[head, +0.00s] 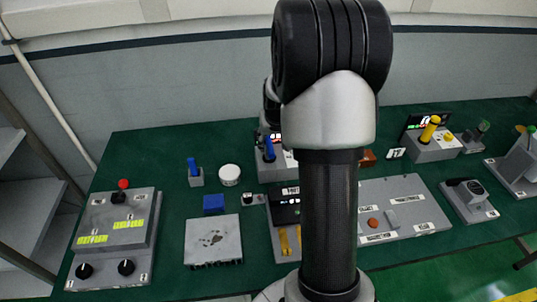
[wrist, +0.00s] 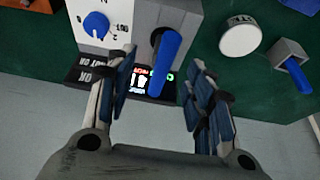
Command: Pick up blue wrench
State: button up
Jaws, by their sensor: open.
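Two blue handles show, and I cannot tell for sure which is the blue wrench. One blue handle (wrist: 297,75) stands in a small grey holder (wrist: 289,52) at the right of the wrist view; in the head view this handle (head: 191,164) stands upright in its holder (head: 196,178), left of the white round tub. The other blue handle (wrist: 163,65) sits on a grey device with a dial; it also shows in the head view (head: 269,149). My gripper (wrist: 162,72) is open and empty, its fingers on either side of this second handle in the picture. The head view hides the gripper behind my arm.
A white round tub (wrist: 240,37) lies between the device and the holder. The device has a blue dial (wrist: 96,24) and a lit display (wrist: 152,82). Control panels (head: 112,235) and boxes cover much of the green table (head: 150,150). A wall stands behind.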

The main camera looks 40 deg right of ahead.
aim_at(270, 144)
jog(key=b+x, duration=0.1)
jog(key=x, duration=0.2)
jog(key=w+b+x, duration=0.1)
jog(key=x, duration=0.3)
jog(key=shift+w, duration=0.1)
grip_shut()
dwell(0.6)
